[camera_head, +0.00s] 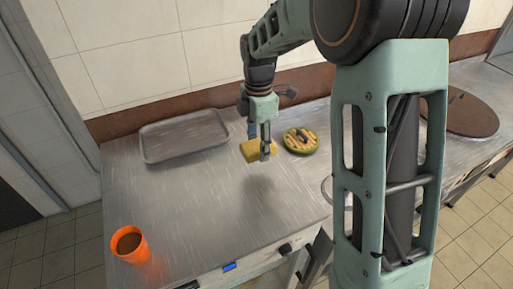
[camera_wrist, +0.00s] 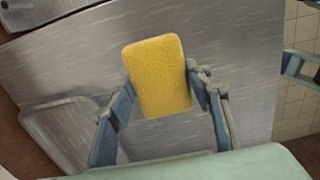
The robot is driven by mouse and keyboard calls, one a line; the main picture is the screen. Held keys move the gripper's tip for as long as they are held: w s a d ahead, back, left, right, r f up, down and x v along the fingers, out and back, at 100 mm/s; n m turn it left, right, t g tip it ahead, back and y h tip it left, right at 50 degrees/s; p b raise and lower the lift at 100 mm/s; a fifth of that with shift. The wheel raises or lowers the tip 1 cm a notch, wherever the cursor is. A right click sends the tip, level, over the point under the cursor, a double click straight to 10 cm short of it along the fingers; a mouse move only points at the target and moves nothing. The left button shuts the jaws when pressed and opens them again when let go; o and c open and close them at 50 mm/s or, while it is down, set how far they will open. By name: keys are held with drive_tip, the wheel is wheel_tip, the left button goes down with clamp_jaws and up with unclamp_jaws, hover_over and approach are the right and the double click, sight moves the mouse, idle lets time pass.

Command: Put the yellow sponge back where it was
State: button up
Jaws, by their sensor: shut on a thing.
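The yellow sponge (camera_head: 252,151) is held in my gripper (camera_head: 264,153) above the middle of the metal counter (camera_head: 200,220). A shadow shows on the counter below it, so it appears clear of the surface. In the wrist view the sponge (camera_wrist: 159,76) sits between the two fingers of my gripper (camera_wrist: 162,92), which are shut on it from both sides. It looks like a plain rounded block, and part of it is hidden by a finger in the head view.
A grey metal tray (camera_head: 144,146) lies at the back left. A round yellow-green patterned item (camera_head: 300,149) sits right of my gripper. An orange cup (camera_head: 128,260) stands at the front left. A brown round lid (camera_head: 470,116) is at far right. The counter's centre is bare.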

sight(257, 146)
drive_tip(key=w+f, duration=0.1)
drive_tip(key=f, duration=0.1)
drive_tip(key=w+f, duration=0.2)
drive_tip(key=shift+w+a+f, duration=0.1)
drive_tip(key=shift+w+f, duration=0.1)
drive_tip(key=shift+w, duration=0.1)
drive_tip(key=shift+f+p, duration=0.35)
drive_tip(key=shift+f, duration=1.05)
drive_tip(key=shift+f, duration=0.1)
drive_tip(key=shift+f, duration=0.15)
drive_tip(key=o, duration=1.1)
wheel_tip(257, 146, up, 12)
drive_tip(key=shift+r, duration=0.25)
